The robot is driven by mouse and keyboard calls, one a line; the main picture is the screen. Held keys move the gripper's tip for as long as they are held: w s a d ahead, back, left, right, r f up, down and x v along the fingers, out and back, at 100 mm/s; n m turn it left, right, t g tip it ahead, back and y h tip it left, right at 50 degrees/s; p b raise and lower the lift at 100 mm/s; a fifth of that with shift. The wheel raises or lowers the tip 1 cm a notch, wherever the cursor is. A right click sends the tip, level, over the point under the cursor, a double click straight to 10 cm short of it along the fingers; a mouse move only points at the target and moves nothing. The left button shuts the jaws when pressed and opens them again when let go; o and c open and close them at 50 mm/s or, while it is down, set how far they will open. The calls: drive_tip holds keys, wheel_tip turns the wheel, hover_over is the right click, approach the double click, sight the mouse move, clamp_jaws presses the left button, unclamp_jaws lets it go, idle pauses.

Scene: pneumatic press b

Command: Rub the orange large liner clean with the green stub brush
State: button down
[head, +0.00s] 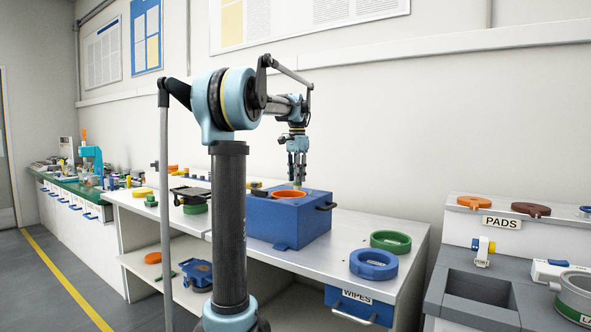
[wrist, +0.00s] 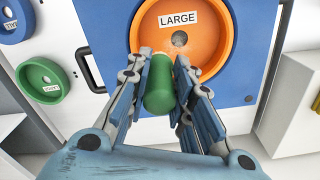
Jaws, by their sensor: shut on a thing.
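The orange large liner (wrist: 205,54) is a round orange dish with a LARGE label, set in the top of a blue box (wrist: 258,50). A grey smudge (wrist: 179,39) shows on its floor below the label. In the head view the liner (head: 289,194) shows as an orange ring in the box top. My gripper (wrist: 160,92) is shut on the green stub brush (wrist: 159,95), a short green cylinder. The brush overlaps the liner's near part in the wrist view; I cannot tell whether it touches. In the head view my gripper (head: 297,172) points down just above the liner.
The blue box (head: 290,220) stands on a white bench with side handles. A blue ring (head: 374,264) and a green ring (head: 391,242) lie to its right. A grey PADS station (head: 500,300) stands farther right. My arm column hides part of the bench's left side.

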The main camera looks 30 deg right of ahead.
drive_tip(key=shift+r, duration=1.6)
